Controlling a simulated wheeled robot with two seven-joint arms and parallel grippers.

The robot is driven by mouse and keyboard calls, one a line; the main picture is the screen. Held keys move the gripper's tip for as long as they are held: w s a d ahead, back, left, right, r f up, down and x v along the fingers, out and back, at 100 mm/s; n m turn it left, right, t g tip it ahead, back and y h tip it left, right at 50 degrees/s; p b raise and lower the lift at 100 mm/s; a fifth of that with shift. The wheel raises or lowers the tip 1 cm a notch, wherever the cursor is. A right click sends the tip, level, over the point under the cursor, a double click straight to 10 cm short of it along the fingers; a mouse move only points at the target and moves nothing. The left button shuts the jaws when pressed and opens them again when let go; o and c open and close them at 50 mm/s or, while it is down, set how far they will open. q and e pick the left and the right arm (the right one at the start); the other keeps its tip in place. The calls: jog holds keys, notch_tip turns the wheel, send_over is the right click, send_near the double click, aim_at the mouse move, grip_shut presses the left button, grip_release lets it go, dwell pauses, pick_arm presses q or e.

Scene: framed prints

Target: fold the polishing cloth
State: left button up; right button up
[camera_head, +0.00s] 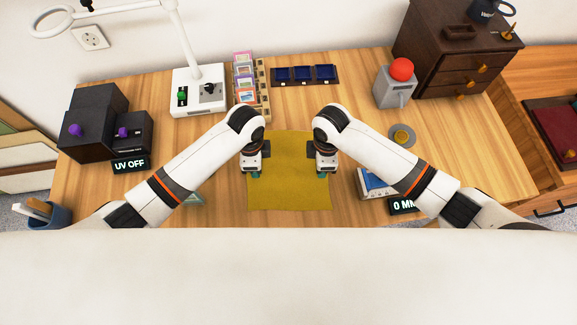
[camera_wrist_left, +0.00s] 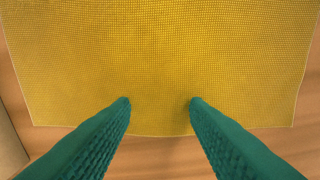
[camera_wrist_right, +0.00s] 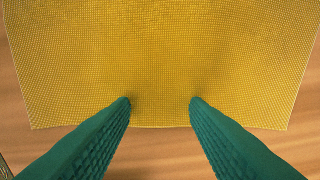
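The yellow polishing cloth (camera_head: 288,190) lies flat and spread out on the wooden table, in front of me. My left gripper (camera_head: 256,174) is over its left edge and my right gripper (camera_head: 321,174) is over its right edge. In the left wrist view the green fingers (camera_wrist_left: 160,101) are apart, with their tips over the cloth (camera_wrist_left: 160,55) near one edge. In the right wrist view the fingers (camera_wrist_right: 160,101) are likewise apart over the opposite edge of the cloth (camera_wrist_right: 160,55). I cannot tell whether the tips touch the cloth.
A white lamp base (camera_head: 198,92), a rack of small prints (camera_head: 246,82) and a blue-celled tray (camera_head: 305,75) stand behind. Black boxes (camera_head: 95,125) are left. A grey device with a red ball (camera_head: 396,86), a round brass piece (camera_head: 402,136) and a drawer cabinet (camera_head: 450,55) are right.

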pick_arm(q)
jog(key=shift+s, duration=0.1)
jog(key=shift+c, duration=1.4)
pick_arm(e)
jog(key=shift+s, duration=0.1)
jog(key=shift+c, duration=1.4)
pick_arm(q)
grip_shut()
pick_arm(e)
grip_shut()
